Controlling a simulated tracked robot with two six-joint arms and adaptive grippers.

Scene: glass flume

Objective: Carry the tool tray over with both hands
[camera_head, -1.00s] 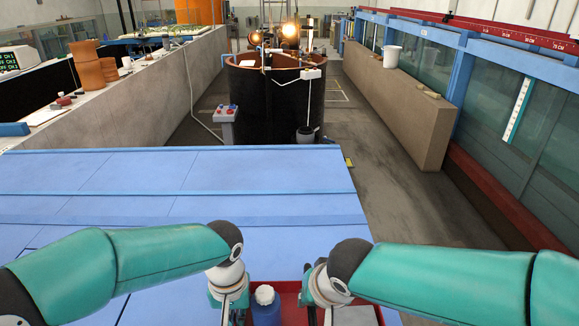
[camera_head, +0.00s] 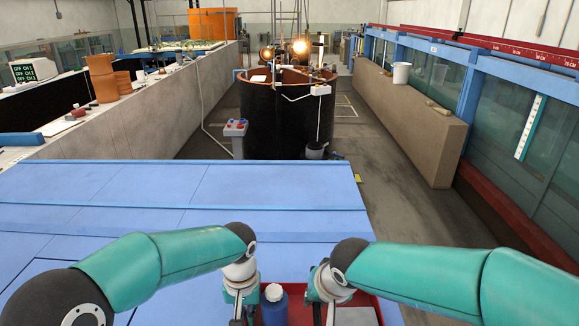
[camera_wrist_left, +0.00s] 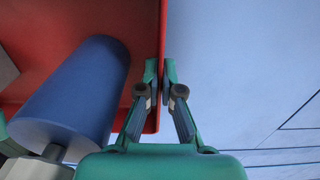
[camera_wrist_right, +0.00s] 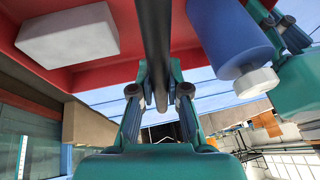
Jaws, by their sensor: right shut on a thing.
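The red tool tray (camera_head: 372,299) shows at the bottom of the head view, mostly cut off by the frame. My left gripper (camera_wrist_left: 160,70) straddles the tray's thin side wall, its fingertips close against both faces; it also shows in the head view (camera_head: 240,310). My right gripper (camera_wrist_right: 160,85) is shut on a dark bar (camera_wrist_right: 154,35) that crosses the tray's far wall. A white block (camera_wrist_right: 68,35) lies in the tray on the right side in the head view.
A wide blue surface (camera_head: 180,190) lies beyond the tray. Farther off stand a dark round tank (camera_head: 290,120) and a switch box (camera_head: 236,130). A low wall (camera_head: 405,115) and glass flume panels run along the right. Floor between is clear.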

